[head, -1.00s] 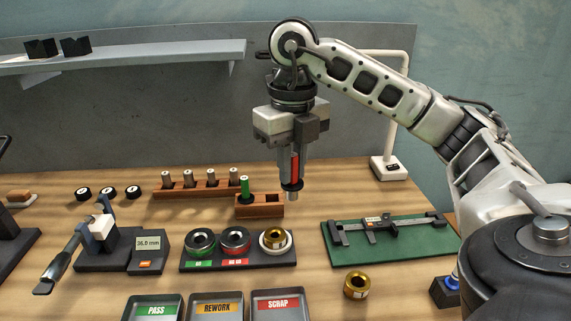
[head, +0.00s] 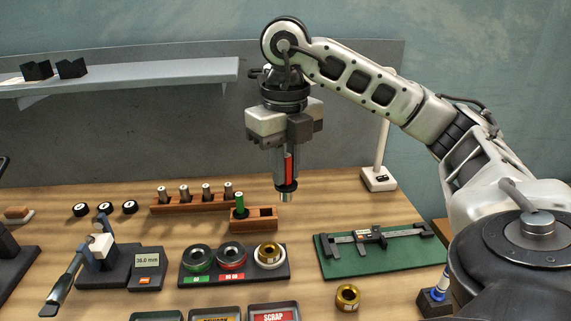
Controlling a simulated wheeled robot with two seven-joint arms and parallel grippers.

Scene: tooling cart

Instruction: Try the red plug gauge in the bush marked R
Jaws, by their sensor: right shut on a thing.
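My right gripper (head: 285,183) is shut on the red plug gauge (head: 288,167) and holds it upright, its metal tip pointing down. The gauge hangs above the back of the bench, near the small wooden block (head: 266,225). A brass bush (head: 348,296) lies loose on the bench at the front right. Another brass bush (head: 268,252) sits in a white ring at the right end of the dark gauge holder (head: 282,277). I cannot read an R on either bush. My left gripper is not in view.
A green plug gauge (head: 239,203) stands in the block's left hole. Green and red ring gauges share the dark holder. A caliper lies on a green mat (head: 330,272) at right. Trays, including SCRAP (head: 273,317), line the front. A digital readout (head: 147,262) stands left.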

